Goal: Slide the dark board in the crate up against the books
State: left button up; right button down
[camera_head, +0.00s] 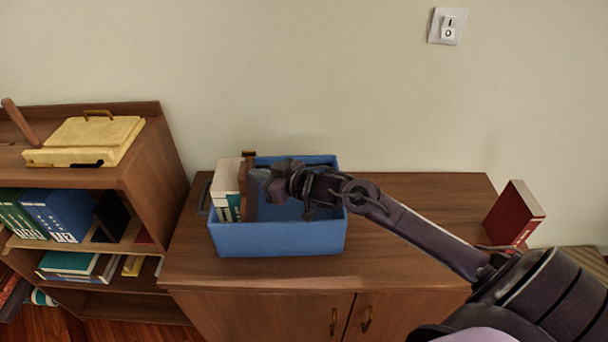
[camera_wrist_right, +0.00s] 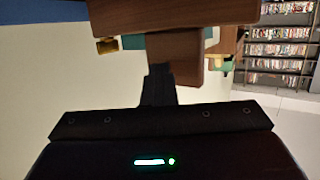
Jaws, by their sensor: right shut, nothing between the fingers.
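The blue crate (camera_head: 278,238) stands on the cabinet top. Light-coloured books (camera_head: 226,180) with teal lower parts stand upright at its left end. The dark brown board (camera_head: 250,203) stands upright just right of the books; whether it touches them I cannot tell. My right gripper (camera_head: 260,178) is shut and empty, reaching into the crate from the right with its tip at the board's right side; contact is unclear. In the right wrist view, brown wood (camera_wrist_right: 170,12) lies close ahead of my dark fingers (camera_wrist_right: 160,85), with a brass piece (camera_wrist_right: 108,46) beside it. My left gripper is not in view.
The crate's right part looks empty below my arm. A red book (camera_head: 514,215) stands at the right end of the cabinet top (camera_head: 400,245). A bookshelf with a yellow case (camera_head: 88,138) on top stands at the left. The wall is close behind.

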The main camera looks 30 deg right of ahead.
jog(key=shift+s+d+p, duration=0.4)
jog(key=shift+d, duration=0.25)
jog(key=shift+s+d+p, duration=0.35)
jog(key=shift+d+p, duration=0.05)
jog(key=shift+d, duration=0.3)
jog(key=shift+s+d+p, duration=0.4)
jog(key=shift+d, duration=0.25)
jog(key=b+v, duration=0.1)
jog(key=v, duration=0.6)
jog(key=shift+s+d, duration=0.15)
jog(key=shift+s, duration=0.2)
jog(key=shift+r, duration=0.1)
